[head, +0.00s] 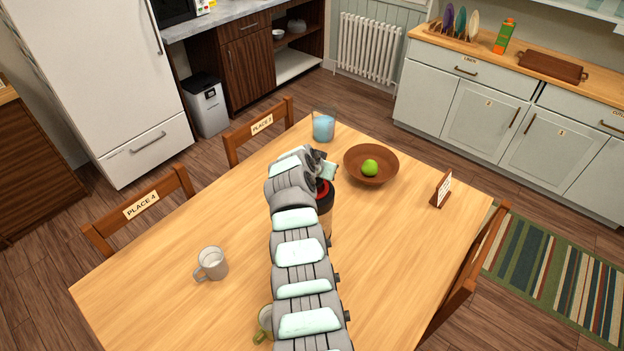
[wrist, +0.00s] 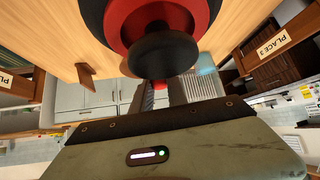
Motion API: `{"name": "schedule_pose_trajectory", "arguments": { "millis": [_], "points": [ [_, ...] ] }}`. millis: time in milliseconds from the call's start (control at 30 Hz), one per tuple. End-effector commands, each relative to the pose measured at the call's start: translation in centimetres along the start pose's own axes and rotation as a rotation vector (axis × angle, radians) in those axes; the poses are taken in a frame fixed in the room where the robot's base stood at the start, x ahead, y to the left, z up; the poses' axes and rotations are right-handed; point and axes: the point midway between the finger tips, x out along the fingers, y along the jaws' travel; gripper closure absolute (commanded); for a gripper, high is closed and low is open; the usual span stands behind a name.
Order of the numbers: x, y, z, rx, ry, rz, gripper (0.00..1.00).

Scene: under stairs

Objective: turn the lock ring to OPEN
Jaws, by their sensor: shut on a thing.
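A dark canister (head: 325,203) with a tan lower body stands on the table, partly hidden behind my arm. Its red lock ring (head: 323,188) shows near the top. In the wrist view the red lock ring (wrist: 204,14) fills the top, with a round black knob (wrist: 163,54) in front of it. My gripper (wrist: 161,94) reaches past the knob, its fingers close about a small red piece that looks like part of the ring. The knob hides most of the contact. I cannot read any OPEN mark or tell the ring's setting.
A brown bowl (head: 371,178) with a green apple (head: 370,168) is right of the canister. A blue glass (head: 324,127) stands behind it, a white mug (head: 211,265) at front left. A small sign (head: 441,190) stands at right.

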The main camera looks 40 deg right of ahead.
Motion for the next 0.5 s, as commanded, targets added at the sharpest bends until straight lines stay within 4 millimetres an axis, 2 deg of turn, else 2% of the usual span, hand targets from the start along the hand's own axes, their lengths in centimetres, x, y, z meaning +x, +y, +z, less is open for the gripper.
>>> {"name": "schedule_pose_trajectory", "arguments": {
  "millis": [33, 467, 500],
  "points": [
    [0.45, -0.19, 0.47, 0.01, 0.004, 0.006, 1.0],
    [-0.13, 0.15, 0.22, 0.031, -0.002, 0.03, 1.0],
    [-0.13, 0.15, 0.21, 0.031, -0.002, 0.03, 0.8]
  ]
}}
